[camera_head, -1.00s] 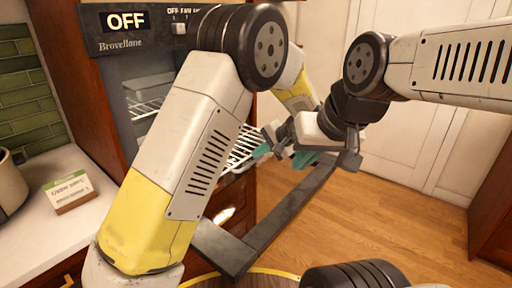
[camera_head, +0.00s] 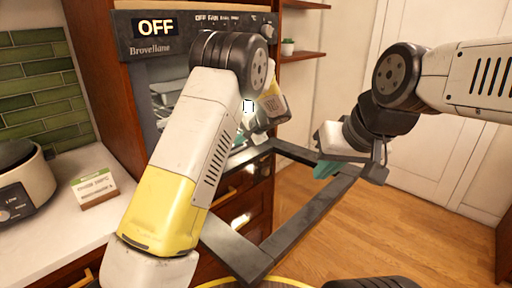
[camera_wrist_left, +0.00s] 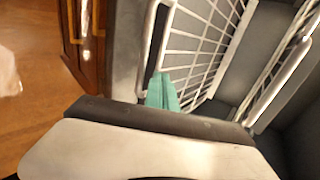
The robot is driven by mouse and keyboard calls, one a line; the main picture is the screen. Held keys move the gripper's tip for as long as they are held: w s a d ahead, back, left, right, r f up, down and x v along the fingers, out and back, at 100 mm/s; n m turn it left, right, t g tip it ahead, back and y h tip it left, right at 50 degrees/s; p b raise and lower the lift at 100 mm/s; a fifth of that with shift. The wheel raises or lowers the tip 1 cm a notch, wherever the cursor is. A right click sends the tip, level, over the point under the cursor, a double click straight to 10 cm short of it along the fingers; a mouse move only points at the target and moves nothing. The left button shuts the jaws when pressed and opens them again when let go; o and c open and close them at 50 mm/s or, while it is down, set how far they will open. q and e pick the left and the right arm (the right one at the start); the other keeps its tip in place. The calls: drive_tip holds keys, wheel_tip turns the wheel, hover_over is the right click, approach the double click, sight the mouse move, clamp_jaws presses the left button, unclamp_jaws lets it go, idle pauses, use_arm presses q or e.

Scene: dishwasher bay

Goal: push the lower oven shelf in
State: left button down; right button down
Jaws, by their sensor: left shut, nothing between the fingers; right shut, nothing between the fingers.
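The lower oven shelf is a white wire rack (camera_wrist_left: 205,45), seen close up in the left wrist view. In the head view it is mostly hidden behind my left arm. My left gripper (camera_wrist_left: 162,92) is shut and empty, its teal fingertips at the front edge of the rack; I cannot tell whether they touch. In the head view the left gripper is at the oven opening, partly hidden by its own arm. My right gripper (camera_head: 327,168) is shut and empty, with teal fingertips above the dark frame of the lowered oven door (camera_head: 312,208).
The oven's control panel (camera_head: 190,28) reads OFF. Another rack (camera_wrist_left: 278,85) shows in the wrist view. Wooden floor (camera_head: 400,225) is open to the right.

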use_arm(q)
drive_tip(key=w+a, duration=0.6)
drive_tip(key=shift+w+a, duration=0.35)
drive_tip(key=shift+w, duration=0.05)
